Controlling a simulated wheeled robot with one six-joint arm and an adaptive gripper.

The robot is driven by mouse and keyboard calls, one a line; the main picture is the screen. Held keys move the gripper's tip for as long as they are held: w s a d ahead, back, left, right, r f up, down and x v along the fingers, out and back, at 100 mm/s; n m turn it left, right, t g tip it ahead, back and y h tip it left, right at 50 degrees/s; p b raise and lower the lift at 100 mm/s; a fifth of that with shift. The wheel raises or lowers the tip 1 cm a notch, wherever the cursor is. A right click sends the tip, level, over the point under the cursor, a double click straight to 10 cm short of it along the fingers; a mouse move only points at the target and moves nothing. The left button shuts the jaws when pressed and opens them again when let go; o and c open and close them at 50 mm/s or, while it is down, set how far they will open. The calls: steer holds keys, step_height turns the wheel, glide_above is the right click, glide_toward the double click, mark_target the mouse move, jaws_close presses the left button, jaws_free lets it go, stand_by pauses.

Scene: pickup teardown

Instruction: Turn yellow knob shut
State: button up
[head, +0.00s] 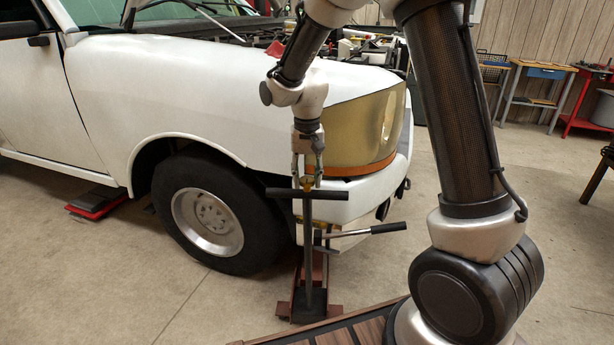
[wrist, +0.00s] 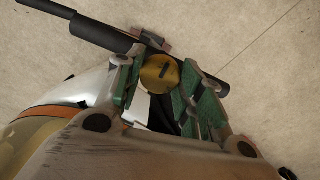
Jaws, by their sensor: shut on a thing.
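The yellow knob (wrist: 158,73) is round, with a dark slot on its face. In the wrist view it sits between the fingertips of my gripper (wrist: 160,82), which touch it from both sides. In the head view my gripper (head: 308,180) points down over the top of an upright jack with a black T-handle (head: 307,193). The knob is mostly hidden there, with a small yellow-orange patch showing between the fingers. The jack's dark red base (head: 308,309) stands on the floor beside the pickup's front wheel.
The white pickup (head: 170,85) stands close on the left, with its headlight (head: 363,130) just behind my gripper. A second black-gripped handle (head: 365,232) sticks out to the right. A red pad (head: 95,203) lies under the pickup.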

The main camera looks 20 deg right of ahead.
mark_target(307, 179)
steer(key=o, duration=1)
step_height(307, 179, up, 12)
steer(key=shift+r, duration=0.1)
steer(key=shift+s+d+r+n+t, duration=0.65)
steer(key=shift+s+d, duration=1.85)
steer(key=shift+s, duration=2)
steer(key=shift+s+d+r+n+t, duration=0.2)
steer(key=shift+s+d+r+t, duration=0.75)
steer(key=shift+s+d, duration=2.5)
steer(key=shift+s+d+r+n+t, duration=0.55)
steer(key=shift+s+d+r, duration=0.7)
steer(key=shift+s, duration=4.25)
